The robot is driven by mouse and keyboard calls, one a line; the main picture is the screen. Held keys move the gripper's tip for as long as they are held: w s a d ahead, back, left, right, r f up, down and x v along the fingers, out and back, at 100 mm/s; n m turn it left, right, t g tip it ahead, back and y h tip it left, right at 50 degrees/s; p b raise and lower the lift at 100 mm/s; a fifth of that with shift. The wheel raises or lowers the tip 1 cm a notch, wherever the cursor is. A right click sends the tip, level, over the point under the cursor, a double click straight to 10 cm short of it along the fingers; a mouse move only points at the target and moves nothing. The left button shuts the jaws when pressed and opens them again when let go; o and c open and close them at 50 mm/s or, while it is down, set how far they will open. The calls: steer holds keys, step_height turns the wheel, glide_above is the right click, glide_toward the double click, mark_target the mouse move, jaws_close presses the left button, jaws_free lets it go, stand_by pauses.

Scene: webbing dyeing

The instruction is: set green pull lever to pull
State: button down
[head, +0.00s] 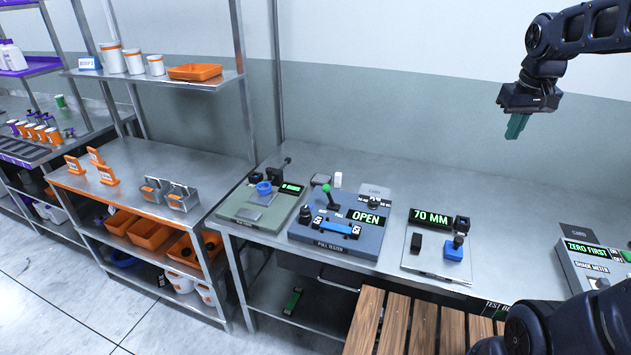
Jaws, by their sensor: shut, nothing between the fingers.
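The green pull lever (327,193) stands on the blue-grey pull tester (300,236) in the middle of the steel bench. Its green knob is at the top of a short stalk, tilted a little to the left, beside a small "PULL" label. The tester's display (366,217) reads "OPEN". A blue clamp fixture with white ends lies across the tester's front. My gripper (515,128) hangs high at the upper right, with its teal fingers together and empty. It is well to the right of the lever and above it, touching nothing.
A scale-like green device (240,212) with a blue cup stands left of the tester. A gauge with a "70 MM" display (430,217) stands to the right, and a shade meter (590,270) at the far right. A wooden slatted surface (385,325) is in front. The bench behind the gauge is clear.

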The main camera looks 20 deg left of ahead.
steer(key=w+a+f+n+g+h, duration=0.15)
steer(key=w+a, duration=0.25)
steer(key=a, duration=0.5)
steer(key=w+a+f+n, duration=0.1)
steer(key=w+a+n, duration=0.25)
steer(key=a, duration=0.65)
steer(key=w+a+f+n+g+h, duration=0.1)
steer(key=w+a, duration=0.4)
steer(key=a, duration=0.4)
steer(key=s+a+f+n, duration=0.2)
steer(key=a+f, duration=0.3)
steer(key=a, duration=0.5)
steer(key=s+a+f+n+h, duration=0.1)
steer(key=s+a+f+n, duration=0.1)
steer(key=a+f, duration=0.4)
steer(key=s+a+f+n+h, duration=0.1)
steer(key=a+f, duration=0.5)
steer(key=a, duration=0.8)
steer(key=shift+s+n, duration=0.4)
steer(key=shift+s, duration=0.4)
steer(key=shift+d+f+g+h, duration=0.1)
steer(key=shift+f+g+h, duration=0.15)
glide_toward(328, 196)
steer(key=f, duration=0.1)
steer(key=a+f, duration=0.1)
steer(key=f, duration=0.1)
steer(key=w+a+f, duration=0.1)
steer(key=shift+f, duration=0.35)
steer(key=shift+s+d+r, duration=0.1)
steer(key=shift+d, duration=0.55)
